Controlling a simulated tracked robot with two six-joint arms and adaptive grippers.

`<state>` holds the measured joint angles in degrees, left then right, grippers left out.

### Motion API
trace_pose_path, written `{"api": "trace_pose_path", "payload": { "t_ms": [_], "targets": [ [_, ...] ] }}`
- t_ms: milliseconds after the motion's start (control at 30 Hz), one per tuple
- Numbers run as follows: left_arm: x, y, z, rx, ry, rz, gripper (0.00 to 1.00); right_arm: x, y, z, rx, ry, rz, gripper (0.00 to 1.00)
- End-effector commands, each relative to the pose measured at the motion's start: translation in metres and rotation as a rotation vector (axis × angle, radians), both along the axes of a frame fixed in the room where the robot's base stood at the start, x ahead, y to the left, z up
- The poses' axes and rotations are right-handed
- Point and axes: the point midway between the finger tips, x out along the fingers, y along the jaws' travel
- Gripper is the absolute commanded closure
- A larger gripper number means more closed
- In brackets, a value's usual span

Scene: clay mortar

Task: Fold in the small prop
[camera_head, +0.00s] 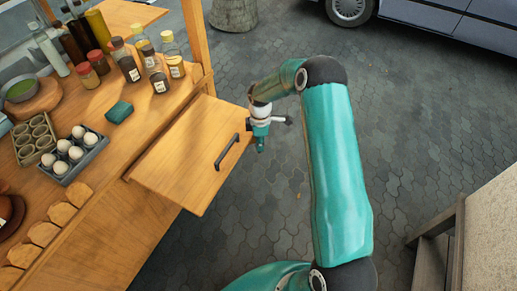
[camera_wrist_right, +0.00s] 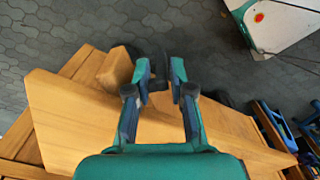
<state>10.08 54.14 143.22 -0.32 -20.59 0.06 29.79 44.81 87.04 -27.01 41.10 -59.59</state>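The small prop cannot be made out for certain. In the head view, a wooden flap (camera_head: 185,165) with a dark bar handle (camera_head: 227,152) sticks out from the side of the wooden counter. My right gripper (camera_head: 261,143) is just beyond the flap's outer edge, pointing down. In the right wrist view, my right gripper (camera_wrist_right: 160,72) has its fingers apart, with nothing clearly held between them. A short wooden piece (camera_wrist_right: 114,70) shows left of the fingers, beside a broad wooden panel (camera_wrist_right: 75,125); it may be the prop. My left gripper is not in view.
The counter (camera_head: 135,137) carries bottles (camera_head: 125,60), a tray of eggs (camera_head: 74,156), a green sponge (camera_head: 119,112) and a bowl. A wooden post (camera_head: 196,40) rises at its corner. A parked car (camera_head: 440,18) stands at the back right. Open paving (camera_head: 430,130) lies right of my arm.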

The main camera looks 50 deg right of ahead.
Motion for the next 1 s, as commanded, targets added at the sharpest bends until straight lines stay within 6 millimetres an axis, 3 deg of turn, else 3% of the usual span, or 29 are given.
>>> {"api": "trace_pose_path", "payload": {
  "t_ms": [200,400,600,833,967,1000],
  "targets": [
    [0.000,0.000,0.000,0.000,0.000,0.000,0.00,-0.002,-0.003,0.046,-0.003,-0.003,-0.005,0.78],
    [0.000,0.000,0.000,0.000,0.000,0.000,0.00,-0.006,-0.004,0.078,-0.001,0.000,-0.009,0.78],
    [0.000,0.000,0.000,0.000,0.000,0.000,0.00,-0.008,-0.006,0.092,0.000,0.003,-0.012,0.78],
    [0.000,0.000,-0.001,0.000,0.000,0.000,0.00,-0.009,-0.006,0.093,0.001,0.002,-0.014,0.78],
    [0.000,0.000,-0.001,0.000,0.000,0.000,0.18,-0.009,-0.006,0.093,0.001,0.002,-0.014,0.60],
    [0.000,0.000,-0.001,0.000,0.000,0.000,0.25,-0.009,-0.007,0.093,0.001,0.002,-0.015,0.60]
  ]
}}
